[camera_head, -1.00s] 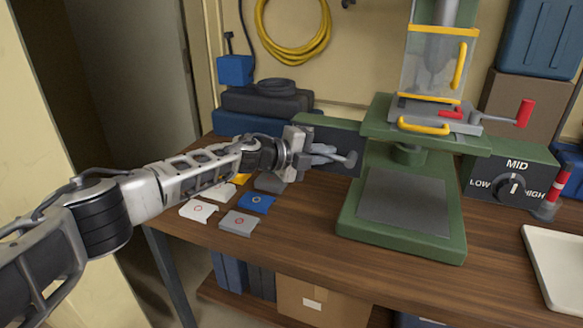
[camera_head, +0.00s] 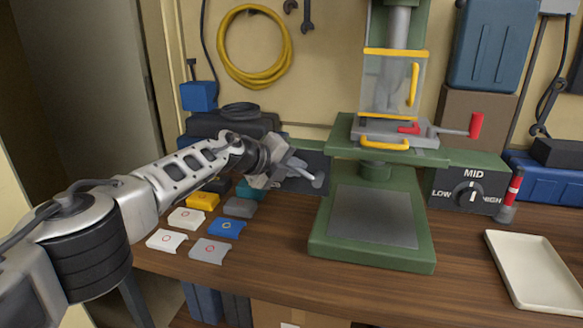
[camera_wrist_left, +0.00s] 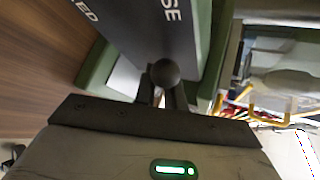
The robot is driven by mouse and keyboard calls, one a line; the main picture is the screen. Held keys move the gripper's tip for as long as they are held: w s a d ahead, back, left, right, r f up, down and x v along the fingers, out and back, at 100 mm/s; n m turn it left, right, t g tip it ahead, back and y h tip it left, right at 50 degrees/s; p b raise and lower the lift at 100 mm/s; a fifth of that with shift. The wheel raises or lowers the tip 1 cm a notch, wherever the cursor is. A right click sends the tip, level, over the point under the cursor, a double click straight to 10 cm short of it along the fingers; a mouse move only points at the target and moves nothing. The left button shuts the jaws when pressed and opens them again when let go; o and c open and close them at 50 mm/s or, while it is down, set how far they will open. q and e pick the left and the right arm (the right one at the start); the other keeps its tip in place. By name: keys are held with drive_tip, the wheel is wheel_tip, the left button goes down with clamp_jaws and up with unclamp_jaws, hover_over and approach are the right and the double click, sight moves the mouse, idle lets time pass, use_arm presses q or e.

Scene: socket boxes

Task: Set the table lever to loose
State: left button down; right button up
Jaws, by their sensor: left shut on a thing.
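The table lever (camera_head: 318,181) is a small grey lever with a round dark knob, in front of the dark panel (camera_head: 312,158) on the green drill press's left side. My left gripper (camera_head: 299,168) is shut on the lever, with the knob showing just past the fingers. In the left wrist view the round knob (camera_wrist_left: 166,73) is between the fingertips, next to the dark panel (camera_wrist_left: 140,30). White letters "ED" and "SE" show on the panel; the rest of its words are cut off. My right gripper is not in view.
The green press base (camera_head: 330,252) stands on the wooden table. Several coloured tiles, including a blue tile (camera_head: 227,228), lie beneath my left arm. A speed dial (camera_head: 469,194) is at MID. A white tray (camera_head: 493,262) is at the right.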

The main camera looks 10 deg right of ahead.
use_arm(q)
drive_tip(key=shift+w+a+r, duration=0.35)
drive_tip(key=shift+a+r, duration=0.05)
drive_tip(key=c, duration=1.5)
unclamp_jaws()
drive_tip(key=shift+w+d+f, duration=0.1)
drive_tip(key=shift+f, duration=0.15)
drive_tip(key=shift+d, duration=0.1)
